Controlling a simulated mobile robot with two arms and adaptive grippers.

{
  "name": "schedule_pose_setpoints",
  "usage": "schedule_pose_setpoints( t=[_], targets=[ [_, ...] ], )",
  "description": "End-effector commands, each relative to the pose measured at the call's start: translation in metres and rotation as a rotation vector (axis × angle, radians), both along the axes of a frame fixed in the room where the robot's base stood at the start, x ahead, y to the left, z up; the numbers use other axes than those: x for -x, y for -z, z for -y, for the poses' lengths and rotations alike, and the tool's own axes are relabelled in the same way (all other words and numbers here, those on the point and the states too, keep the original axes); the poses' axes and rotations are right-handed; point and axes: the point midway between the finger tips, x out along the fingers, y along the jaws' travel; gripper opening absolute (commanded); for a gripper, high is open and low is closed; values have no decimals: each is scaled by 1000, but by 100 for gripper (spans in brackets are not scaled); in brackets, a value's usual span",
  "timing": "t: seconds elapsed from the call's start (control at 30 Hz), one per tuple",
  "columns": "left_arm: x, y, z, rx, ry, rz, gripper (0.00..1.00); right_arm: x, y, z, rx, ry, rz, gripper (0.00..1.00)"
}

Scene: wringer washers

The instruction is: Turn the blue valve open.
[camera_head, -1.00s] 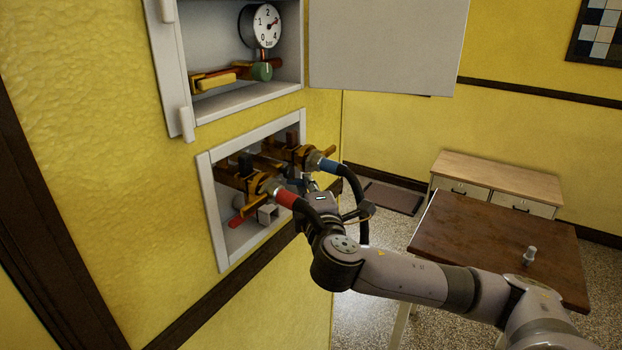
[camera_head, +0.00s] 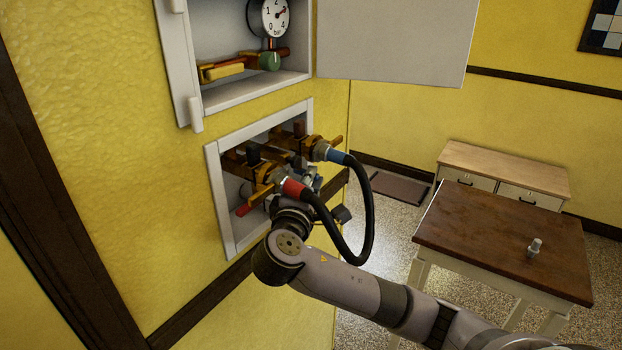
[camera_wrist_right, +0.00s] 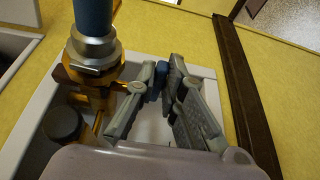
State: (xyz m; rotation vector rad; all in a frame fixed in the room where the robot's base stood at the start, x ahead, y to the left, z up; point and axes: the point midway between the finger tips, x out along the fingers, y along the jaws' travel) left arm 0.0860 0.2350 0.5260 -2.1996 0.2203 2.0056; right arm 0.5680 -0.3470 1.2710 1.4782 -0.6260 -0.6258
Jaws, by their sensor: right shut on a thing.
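The blue valve handle (camera_wrist_right: 155,84) shows as a small blue piece between the fingertips of my right gripper (camera_wrist_right: 162,78) in the right wrist view. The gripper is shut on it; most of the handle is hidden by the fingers. In the head view my right gripper (camera_head: 303,190) reaches into the lower wall recess, below the brass fitting with the blue coupling (camera_head: 337,156). The handle cannot be made out clearly there. The blue coupling also shows at the top left of the wrist view (camera_wrist_right: 93,16). My left gripper is not in view.
A red coupling (camera_head: 293,189) and a red handle (camera_head: 243,210) sit left of my gripper. A black hose (camera_head: 371,205) loops beside my wrist. The recess frame (camera_head: 218,190) surrounds the fittings. An upper cabinet with a gauge (camera_head: 270,16) has its door (camera_head: 395,40) open. A table (camera_head: 500,235) stands right.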

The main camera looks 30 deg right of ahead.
Motion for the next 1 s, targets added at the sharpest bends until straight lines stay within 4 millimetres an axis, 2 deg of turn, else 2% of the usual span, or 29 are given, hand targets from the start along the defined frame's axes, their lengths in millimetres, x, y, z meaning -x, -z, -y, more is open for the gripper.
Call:
schedule_pose_setpoints(
  t=[0.17,0.2,0.47,0.8,1.0],
  targets=[
    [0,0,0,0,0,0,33,0,1,0,-1,1,-3,0],
    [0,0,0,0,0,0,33,0,1,0,-1,1,-3,12],
    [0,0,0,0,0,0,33,0,1,0,-1,0,-1,29],
    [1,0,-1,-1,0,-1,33,1,0,-1,0,-1,0,30],
    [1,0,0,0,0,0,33,19,1,-20,-5,-5,-1,30]
  ],
)
